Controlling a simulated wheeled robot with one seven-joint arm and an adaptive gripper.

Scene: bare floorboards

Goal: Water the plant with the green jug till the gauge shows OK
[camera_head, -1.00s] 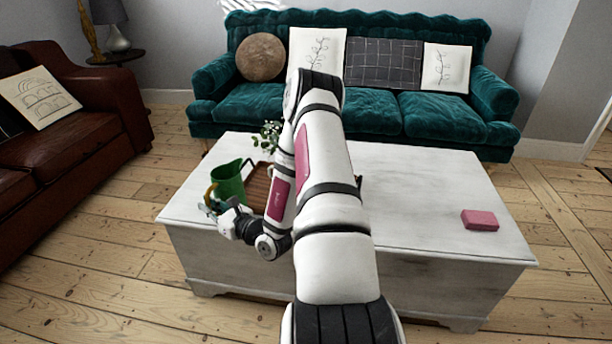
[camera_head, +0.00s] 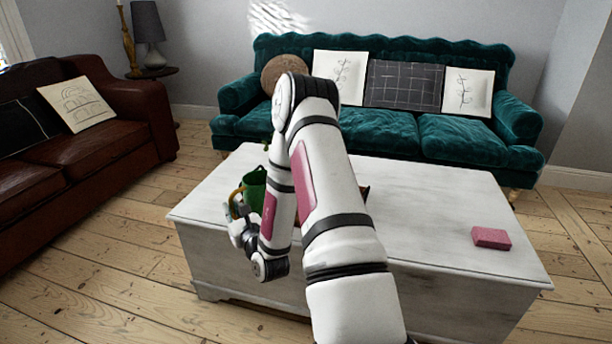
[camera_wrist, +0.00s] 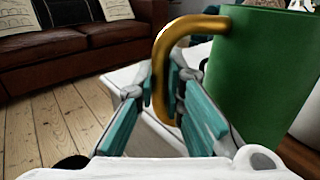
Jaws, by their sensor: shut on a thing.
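The green jug (camera_head: 255,186) is over the left part of the white table, partly covered by my arm. Its yellow-brown handle (camera_wrist: 160,62) faces my gripper. My gripper (camera_head: 234,208) is shut on this handle; in the wrist view its teal fingers (camera_wrist: 172,95) lie on both sides of it. The jug's green body (camera_wrist: 265,75) fills the right of the wrist view and looks close to upright. I cannot tell whether the jug touches the table. The plant is hidden behind my arm, apart from perhaps a speck of green. No gauge reading shows.
The white table (camera_head: 420,215) is mostly bare on its right, with a pink block (camera_head: 491,238) near the right end. A brown edge (camera_head: 365,192) shows beside my arm. A teal sofa (camera_head: 460,140) stands behind, a brown sofa (camera_head: 90,140) at left.

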